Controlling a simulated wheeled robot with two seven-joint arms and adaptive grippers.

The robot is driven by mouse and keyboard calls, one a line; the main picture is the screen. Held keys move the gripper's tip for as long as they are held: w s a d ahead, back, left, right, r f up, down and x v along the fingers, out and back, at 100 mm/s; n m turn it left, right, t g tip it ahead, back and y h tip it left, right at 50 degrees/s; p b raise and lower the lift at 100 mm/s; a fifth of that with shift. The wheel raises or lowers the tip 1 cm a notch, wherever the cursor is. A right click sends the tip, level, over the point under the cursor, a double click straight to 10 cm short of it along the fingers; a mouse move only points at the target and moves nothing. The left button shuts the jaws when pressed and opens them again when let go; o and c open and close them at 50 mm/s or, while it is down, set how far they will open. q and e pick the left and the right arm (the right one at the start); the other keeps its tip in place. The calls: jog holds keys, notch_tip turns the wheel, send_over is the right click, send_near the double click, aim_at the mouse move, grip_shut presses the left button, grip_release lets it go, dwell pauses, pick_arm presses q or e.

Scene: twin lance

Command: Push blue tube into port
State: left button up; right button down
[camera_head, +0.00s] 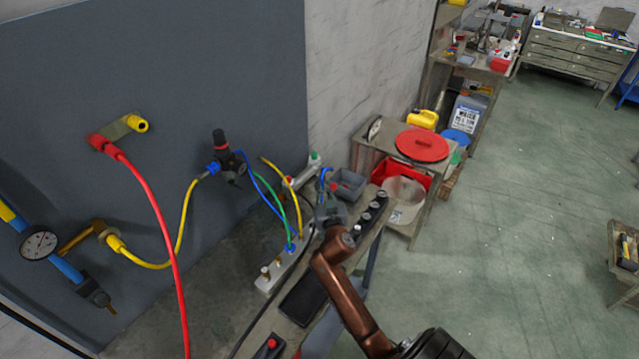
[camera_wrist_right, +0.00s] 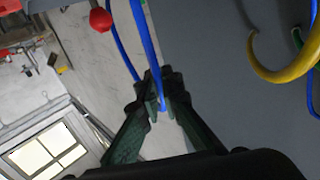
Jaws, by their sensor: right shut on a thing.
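My right gripper (camera_head: 330,207) is at the end of the copper arm, above the right side of the bench. The right wrist view shows its dark fingers (camera_wrist_right: 163,92) shut on a blue tube (camera_wrist_right: 146,42), whose end hangs just past the fingertips. In the head view a short bend of blue tube (camera_head: 323,177) shows above the gripper. A pale port block (camera_head: 268,281) with brass fittings stands on the bench, left of and apart from the gripper. Another stretch of blue tube (camera_head: 262,190) runs from the black regulator (camera_head: 228,160) toward the block. My left gripper is not in view.
Green (camera_head: 284,193) and yellow (camera_head: 297,205) tubes arch down to the block. A red hose (camera_head: 150,195) and yellow hose (camera_head: 184,225) hang from the grey panel (camera_head: 200,60). A grey bin (camera_head: 349,185) and a row of dark fittings (camera_head: 369,215) sit near the gripper.

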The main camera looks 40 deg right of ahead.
jog(key=shift+f, duration=0.15)
jog(key=shift+s+a+f+b, duration=0.1)
jog(key=shift+f+b, duration=0.35)
jog(key=shift+f, duration=0.05)
jog(key=shift+f+b, duration=0.65)
jog(key=shift+f, duration=0.2)
notch_tip(320, 180, down, 2)
jog(key=shift+f+b, duration=0.1)
jog(key=shift+b, duration=0.8)
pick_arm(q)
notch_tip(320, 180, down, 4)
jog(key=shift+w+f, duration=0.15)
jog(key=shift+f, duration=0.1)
pick_arm(e)
jog(key=shift+f, duration=0.35)
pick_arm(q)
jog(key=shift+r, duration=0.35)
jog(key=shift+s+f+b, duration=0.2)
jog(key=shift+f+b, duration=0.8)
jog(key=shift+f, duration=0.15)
pick_arm(e)
jog(key=shift+f, duration=1.55)
jog(key=c, duration=2)
grip_release()
jog(key=shift+c, duration=0.2)
